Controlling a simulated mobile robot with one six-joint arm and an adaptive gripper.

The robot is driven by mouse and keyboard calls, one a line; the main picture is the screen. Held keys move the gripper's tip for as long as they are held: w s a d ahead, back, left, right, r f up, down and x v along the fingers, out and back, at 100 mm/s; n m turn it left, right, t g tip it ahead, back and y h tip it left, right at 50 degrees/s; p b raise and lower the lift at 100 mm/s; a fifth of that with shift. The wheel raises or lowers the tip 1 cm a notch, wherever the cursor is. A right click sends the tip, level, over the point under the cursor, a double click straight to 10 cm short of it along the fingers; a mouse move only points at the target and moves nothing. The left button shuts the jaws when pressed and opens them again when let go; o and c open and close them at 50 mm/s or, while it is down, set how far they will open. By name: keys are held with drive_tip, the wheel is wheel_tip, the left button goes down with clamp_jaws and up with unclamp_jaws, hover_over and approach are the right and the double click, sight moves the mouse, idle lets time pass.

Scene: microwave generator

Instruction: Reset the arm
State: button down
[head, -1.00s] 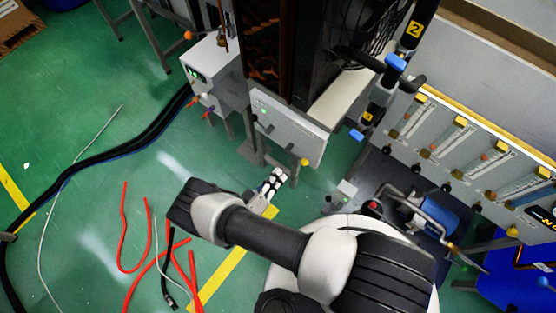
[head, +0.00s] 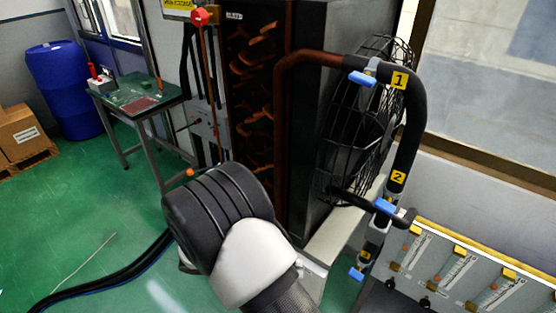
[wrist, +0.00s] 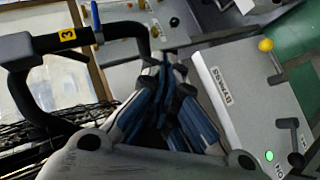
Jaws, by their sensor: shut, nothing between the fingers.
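My arm (head: 222,228) rises from the bottom of the head view, in front of the dark machine cabinet (head: 307,120). My gripper is hidden in the head view. In the wrist view my gripper (wrist: 168,72) points up the picture, its fingers together with nothing between them. A grey panel box (wrist: 238,92) marked BYPASS is to the right of the fingers. It has a yellow knob (wrist: 266,44), a green light (wrist: 269,155) and a black lever. No contact with it is clear.
A black pipe (head: 412,125) with blue valve handles stands right of a caged fan (head: 365,120). A gauge panel (head: 455,275) is at lower right. Black cables (head: 110,280) cross the green floor at left. A small table (head: 140,97) and blue barrel (head: 65,85) stand farther back.

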drive_tip(key=s+d+r+g+y, duration=0.25)
drive_tip(key=d+r, duration=0.25)
drive_tip(key=r, duration=0.5)
drive_tip(key=s+d+r+t+y, duration=0.2)
drive_tip(key=s+r+y, duration=0.2)
drive_tip(key=s+r, duration=0.3)
drive_tip(key=s+d+r+n+t+y, duration=0.1)
drive_tip(key=s+d+r+t+y, duration=0.2)
drive_tip(key=s+r+y, duration=0.2)
wheel_tip(320, 180, up, 2)
drive_tip(key=s, duration=0.2)
drive_tip(key=shift+s+d+r+n, duration=0.25)
drive_tip(key=shift+s+n, duration=0.05)
drive_tip(key=shift+s, duration=0.1)
drive_tip(key=shift+d+y, duration=0.1)
drive_tip(key=shift+y, duration=0.15)
